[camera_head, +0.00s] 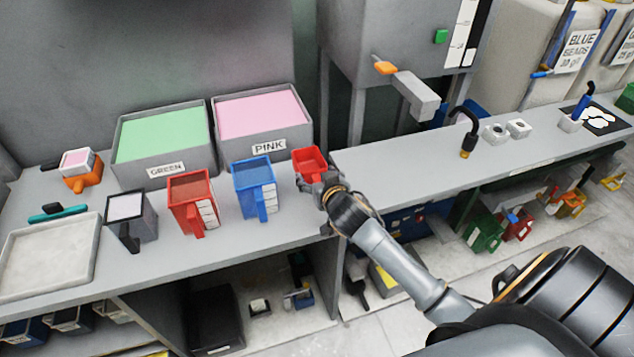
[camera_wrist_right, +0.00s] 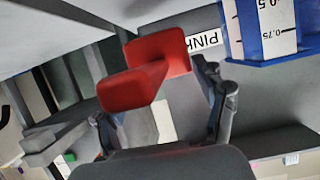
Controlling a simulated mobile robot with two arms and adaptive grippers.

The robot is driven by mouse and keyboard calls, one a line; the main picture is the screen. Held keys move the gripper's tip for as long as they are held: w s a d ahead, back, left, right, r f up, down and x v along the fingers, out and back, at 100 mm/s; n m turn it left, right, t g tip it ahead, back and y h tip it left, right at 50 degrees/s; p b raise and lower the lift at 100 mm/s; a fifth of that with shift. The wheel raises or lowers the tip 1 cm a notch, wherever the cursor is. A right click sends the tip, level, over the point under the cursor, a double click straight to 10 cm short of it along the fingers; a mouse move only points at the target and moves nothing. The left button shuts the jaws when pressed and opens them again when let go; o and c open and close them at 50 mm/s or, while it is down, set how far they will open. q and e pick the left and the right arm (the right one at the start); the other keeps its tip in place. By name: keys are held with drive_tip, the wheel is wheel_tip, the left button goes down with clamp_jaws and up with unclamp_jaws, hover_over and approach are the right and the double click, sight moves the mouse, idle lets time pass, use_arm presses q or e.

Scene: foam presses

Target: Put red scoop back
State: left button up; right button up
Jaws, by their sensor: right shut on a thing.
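The red scoop (camera_head: 309,160) is at the right end of the left bench, just right of the PINK bin. My right gripper (camera_head: 318,183) is shut on it. In the right wrist view the red scoop (camera_wrist_right: 150,72) sits between the fingers of my right gripper (camera_wrist_right: 165,115), its handle toward the camera. Whether the scoop touches the bench is hard to tell. My left gripper is in neither view.
A blue measuring jug (camera_head: 254,186) stands just left of the scoop, with a red jug (camera_head: 192,200) beyond it. The PINK bin (camera_head: 283,149) and GREEN bin (camera_head: 166,170) stand behind. A grey machine (camera_head: 385,40) is at the back right. Bare bench (camera_head: 385,180) lies right of the gripper.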

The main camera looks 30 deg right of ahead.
sight(317, 177)
drive_tip(key=shift+w+d+f, duration=0.3)
drive_tip(key=shift+w+f, duration=0.15)
drive_tip(key=shift+f, duration=0.2)
drive_tip(key=shift+w+d+f, duration=0.3)
drive_tip(key=shift+w+f, duration=0.15)
drive_tip(key=shift+f, duration=0.15)
wheel_tip(317, 177, down, 2)
drive_tip(key=shift+f+p, duration=0.15)
drive_tip(key=shift+p, duration=0.3)
drive_tip(key=shift+f, duration=0.35)
drive_tip(key=shift+f, duration=0.1)
drive_tip(key=o, duration=1.2)
drive_tip(key=shift+f, duration=0.1)
drive_tip(key=shift+o, duration=0.2)
